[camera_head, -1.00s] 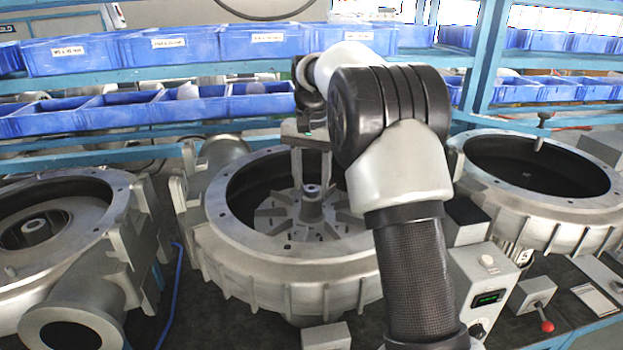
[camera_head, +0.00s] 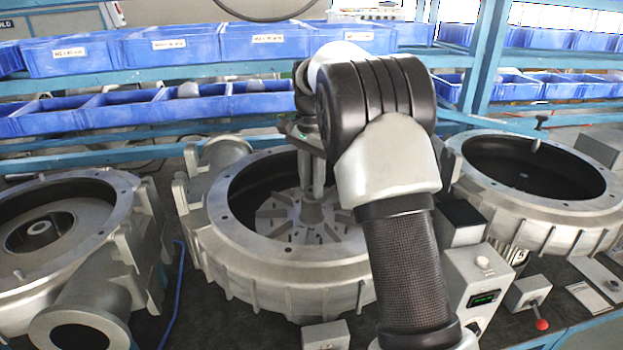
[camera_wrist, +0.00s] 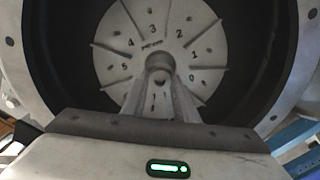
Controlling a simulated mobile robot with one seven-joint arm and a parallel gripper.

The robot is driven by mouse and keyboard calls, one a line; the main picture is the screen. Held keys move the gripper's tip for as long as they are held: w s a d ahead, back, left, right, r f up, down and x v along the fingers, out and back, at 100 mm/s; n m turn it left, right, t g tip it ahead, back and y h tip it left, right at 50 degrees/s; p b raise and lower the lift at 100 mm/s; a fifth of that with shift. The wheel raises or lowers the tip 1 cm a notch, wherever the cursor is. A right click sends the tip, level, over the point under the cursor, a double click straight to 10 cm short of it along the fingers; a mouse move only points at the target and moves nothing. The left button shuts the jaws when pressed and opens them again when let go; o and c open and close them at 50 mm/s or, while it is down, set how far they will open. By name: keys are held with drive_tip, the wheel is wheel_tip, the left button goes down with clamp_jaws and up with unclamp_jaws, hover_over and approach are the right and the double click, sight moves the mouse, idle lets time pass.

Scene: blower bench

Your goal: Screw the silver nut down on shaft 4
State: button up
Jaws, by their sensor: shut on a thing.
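My gripper (camera_head: 316,184) reaches down into the middle blower housing, its fingers at the top of the central hub of the grey finned impeller (camera_head: 275,212). In the wrist view my gripper (camera_wrist: 160,82) has both fingers closing around a small round silver piece, the nut (camera_wrist: 160,62), at the hub's centre. The nut is mostly hidden between the fingertips, so its thread and how far down it sits do not show. The impeller face (camera_wrist: 120,62) carries raised digits around the hub, including a 4. The shaft under the nut is hidden.
The housing rim (camera_head: 221,210) surrounds my gripper. Other blower housings stand at left (camera_head: 110,200) and right (camera_head: 470,165). Blue bins (camera_head: 70,57) line the shelves behind. A control box (camera_head: 470,268) and a red-knobbed lever (camera_head: 541,324) stand at front right.

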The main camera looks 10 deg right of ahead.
drive_tip(key=m+p, duration=0.2)
drive_tip(key=m, duration=0.3)
drive_tip(key=shift+r+m, duration=0.1)
drive_tip(key=shift+m, duration=0.2)
drive_tip(key=m, duration=1.4)
drive_tip(key=o, duration=0.8)
drive_tip(key=shift+o, duration=0.2)
